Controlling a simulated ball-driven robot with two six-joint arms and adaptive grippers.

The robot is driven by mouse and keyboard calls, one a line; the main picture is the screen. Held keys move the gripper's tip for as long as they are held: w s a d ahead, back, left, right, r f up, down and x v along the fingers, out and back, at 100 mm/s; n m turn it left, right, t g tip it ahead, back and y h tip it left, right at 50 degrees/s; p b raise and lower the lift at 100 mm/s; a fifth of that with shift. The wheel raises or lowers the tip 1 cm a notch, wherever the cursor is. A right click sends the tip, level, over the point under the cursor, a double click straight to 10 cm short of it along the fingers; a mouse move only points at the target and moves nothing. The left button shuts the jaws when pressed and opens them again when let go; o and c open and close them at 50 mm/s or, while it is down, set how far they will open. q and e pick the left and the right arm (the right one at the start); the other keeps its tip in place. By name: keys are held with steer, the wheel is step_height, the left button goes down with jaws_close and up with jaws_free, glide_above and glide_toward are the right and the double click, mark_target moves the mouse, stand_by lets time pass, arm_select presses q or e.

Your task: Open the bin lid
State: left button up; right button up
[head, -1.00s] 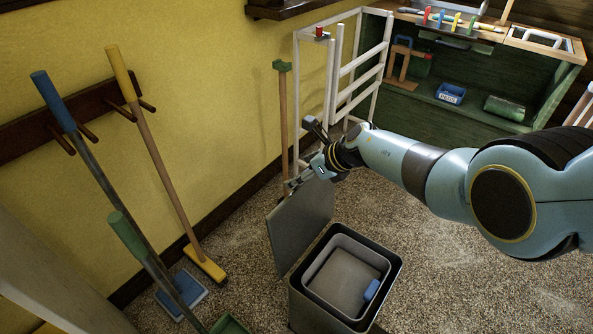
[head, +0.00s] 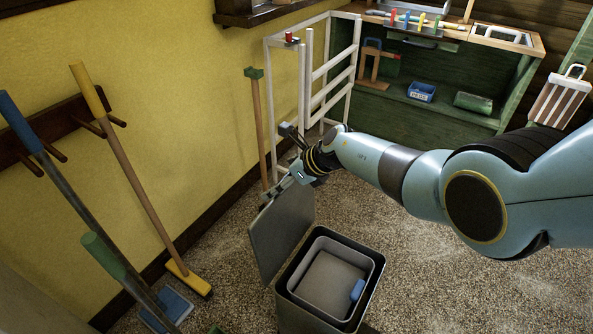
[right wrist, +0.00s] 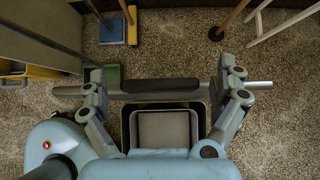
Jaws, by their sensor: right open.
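The bin (head: 368,300) is a dark grey box on the speckled floor, with a lighter liner (head: 369,262) inside and a blue item (head: 357,289) in it. Its grey lid (head: 282,235) stands raised on the bin's left side, tilted back, so the bin's mouth is uncovered. My right gripper (head: 283,160) is at the lid's upper edge. In the right wrist view its fingers (right wrist: 162,80) are spread wide, with a grey bar with a dark middle (right wrist: 160,86) crossing between them above the bin; I cannot tell if they touch it. My left gripper is not in view.
Brooms with blue (head: 60,190) and yellow (head: 140,180) parts lean at the left wall. A green-topped wooden pole (head: 259,130) and white rack (head: 306,90) stand behind the gripper. A green workbench (head: 430,120) is at the back. Floor right of the bin is clear.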

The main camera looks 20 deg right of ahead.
steer(key=v, duration=1.1)
steer(key=shift+s+r, duration=0.2)
steer(key=shift+s, duration=0.05)
